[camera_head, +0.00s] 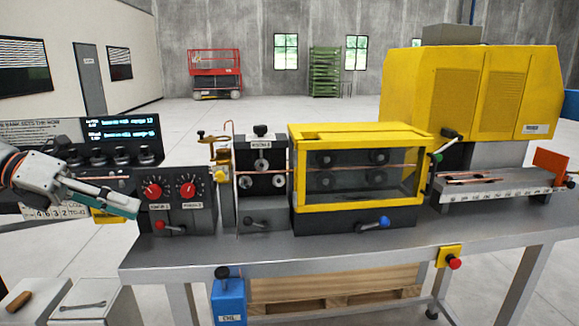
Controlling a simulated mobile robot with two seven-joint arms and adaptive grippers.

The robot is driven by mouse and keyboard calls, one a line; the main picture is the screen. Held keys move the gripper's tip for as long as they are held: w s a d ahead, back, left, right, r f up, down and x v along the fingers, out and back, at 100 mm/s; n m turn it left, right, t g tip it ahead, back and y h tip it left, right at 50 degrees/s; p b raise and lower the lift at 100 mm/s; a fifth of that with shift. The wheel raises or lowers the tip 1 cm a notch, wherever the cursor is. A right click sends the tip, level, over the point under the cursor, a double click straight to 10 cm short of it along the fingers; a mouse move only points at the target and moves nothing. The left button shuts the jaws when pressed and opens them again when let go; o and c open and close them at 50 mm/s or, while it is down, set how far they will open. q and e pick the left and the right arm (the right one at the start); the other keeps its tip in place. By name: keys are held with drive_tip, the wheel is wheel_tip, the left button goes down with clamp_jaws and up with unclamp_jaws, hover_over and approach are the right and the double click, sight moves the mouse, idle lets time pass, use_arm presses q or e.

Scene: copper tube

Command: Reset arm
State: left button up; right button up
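My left arm comes in from the left edge. My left gripper (132,208) has a white and grey body and teal finger parts that point right and slightly down. It is in front of the left part of the control box (188,215), near its dials. The fingers overlap in this view, so I cannot tell whether they are apart or whether anything is between them. My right gripper is not in view.
A grey workbench (330,250) carries a roller unit (261,180), a yellow-framed clear guard box (358,205) and a large yellow machine (470,90). A copper tube (280,169) runs between units. Short copper pieces lie on the right tray (500,190).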

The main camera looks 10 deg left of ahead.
use_arm(q)
drive_tip(key=w+d+f+n+t+y, duration=0.15)
drive_tip(key=f+n+t, duration=0.35)
drive_tip(key=f+n, duration=0.75)
drive_tip(key=w+d+f+n+t+y, duration=0.1)
drive_tip(key=d+f+n+t, duration=0.4)
drive_tip(key=f, duration=1.3)
drive_tip(key=s+d+f+n+g+y, duration=0.2)
drive_tip(key=s+d+f+n, duration=0.4)
drive_tip(key=s+f+n, duration=0.3)
drive_tip(key=s+d+f+n+g+y, duration=0.2)
drive_tip(key=s+d+f+n+y, duration=0.2)
drive_tip(key=s+f+n, duration=0.5)
wheel_tip(320, 180, down, 8)
drive_tip(key=shift+d+r+g+y, duration=0.25)
drive_tip(key=shift+d+g+y, duration=0.15)
drive_tip(key=shift+d, duration=0.75)
